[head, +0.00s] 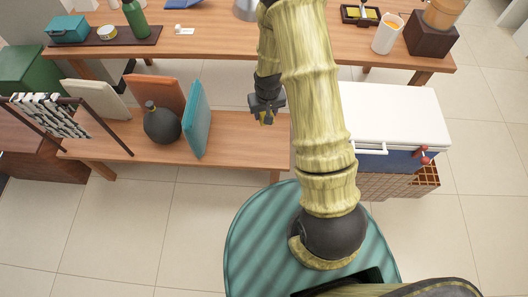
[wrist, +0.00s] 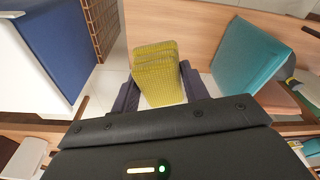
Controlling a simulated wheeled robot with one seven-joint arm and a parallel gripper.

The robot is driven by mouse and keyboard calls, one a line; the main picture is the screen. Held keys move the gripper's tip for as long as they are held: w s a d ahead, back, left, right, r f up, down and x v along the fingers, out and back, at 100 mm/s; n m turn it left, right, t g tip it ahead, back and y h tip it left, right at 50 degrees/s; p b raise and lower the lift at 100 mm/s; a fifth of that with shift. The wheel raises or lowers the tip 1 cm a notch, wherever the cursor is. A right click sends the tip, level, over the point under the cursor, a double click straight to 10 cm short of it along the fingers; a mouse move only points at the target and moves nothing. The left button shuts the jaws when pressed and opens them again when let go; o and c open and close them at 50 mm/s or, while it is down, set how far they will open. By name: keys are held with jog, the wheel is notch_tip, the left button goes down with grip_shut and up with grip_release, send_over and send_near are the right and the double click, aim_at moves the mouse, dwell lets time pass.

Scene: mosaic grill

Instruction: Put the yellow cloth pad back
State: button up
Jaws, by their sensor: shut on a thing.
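My gripper (head: 266,110) is shut on the yellow cloth pad (wrist: 157,75), a textured pad held between the two dark fingers in the wrist view. In the head view only a small bit of the yellow pad (head: 267,119) shows under the gripper. The gripper holds it over the right part of the low wooden bench (head: 240,128), left of the white-lidded cooler. A dark tray (head: 346,15) with yellow contents stands on the back table.
The bench carries a teal cushion (head: 197,119), a dark round vase (head: 162,124), an orange cushion (head: 156,92) and a cream cushion (head: 97,99). The cooler (head: 395,110) stands at right. The back table (head: 230,40) holds a green bottle (head: 135,18) and a white cup (head: 387,35); its middle is mostly clear.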

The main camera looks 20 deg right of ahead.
jog(key=shift+f, duration=0.1)
jog(key=w+f+m+b, duration=0.1)
jog(key=w+f+b, duration=0.2)
jog(key=f+b, duration=1)
jog(key=w+f+m+b, duration=0.2)
jog(key=f+b, duration=1.1)
jog(key=b, duration=0.7)
jog(key=shift+w+f+m+h, duration=0.3)
jog(key=shift+w+f, duration=0.1)
jog(key=shift+w, duration=0.1)
jog(key=b, duration=0.2)
send_over(262, 152)
jog(key=shift+s+f, duration=0.15)
jog(key=shift+f, duration=2.95)
jog(key=shift+f+b, duration=0.9)
jog(key=shift+f, duration=1)
